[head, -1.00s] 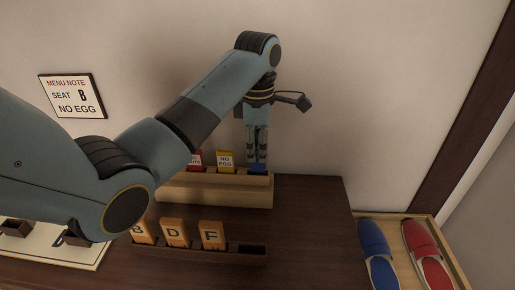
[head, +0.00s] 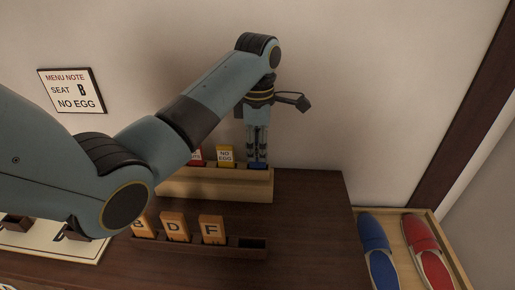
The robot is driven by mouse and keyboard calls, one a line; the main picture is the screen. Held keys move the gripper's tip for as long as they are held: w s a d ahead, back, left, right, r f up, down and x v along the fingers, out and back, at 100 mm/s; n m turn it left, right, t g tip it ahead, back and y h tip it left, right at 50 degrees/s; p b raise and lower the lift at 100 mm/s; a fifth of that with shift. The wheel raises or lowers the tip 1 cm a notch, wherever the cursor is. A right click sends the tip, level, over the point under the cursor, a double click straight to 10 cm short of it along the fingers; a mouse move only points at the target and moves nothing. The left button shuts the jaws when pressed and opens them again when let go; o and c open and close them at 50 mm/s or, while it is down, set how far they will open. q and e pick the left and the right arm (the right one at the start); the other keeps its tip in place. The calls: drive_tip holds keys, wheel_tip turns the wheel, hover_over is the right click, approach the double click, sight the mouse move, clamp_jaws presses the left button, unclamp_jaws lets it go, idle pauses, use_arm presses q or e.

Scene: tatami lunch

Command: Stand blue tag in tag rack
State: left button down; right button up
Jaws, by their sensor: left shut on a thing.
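My left gripper (head: 257,157) points straight down at the right end of the light wooden tag rack (head: 222,186). It is shut on the blue tag (head: 258,165), of which only a small blue part shows below the fingers. The tag's lower part is hidden behind the rack's front, and I cannot tell whether it touches the bottom of its slot. A yellow NO EGG tag (head: 225,157) stands just left of it in the rack. A red tag (head: 197,157) farther left is partly hidden by my arm. My right gripper is not in view.
A dark rack with orange letter tags, including a D tag (head: 175,226) and an F tag (head: 212,229), stands in front. A menu note (head: 73,90) hangs on the wall. Blue slippers (head: 375,250) and red slippers (head: 428,252) lie in a tray at right.

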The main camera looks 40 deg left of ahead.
use_arm(q)
drive_tip(key=shift+f, duration=0.1)
idle(0.3)
drive_tip(key=shift+f, duration=0.3)
drive_tip(key=shift+f, duration=0.15)
idle(0.3)
drive_tip(key=c, duration=0.6)
unclamp_jaws()
idle(0.4)
drive_tip(key=shift+r, duration=3.5)
drive_tip(key=shift+f, duration=0.1)
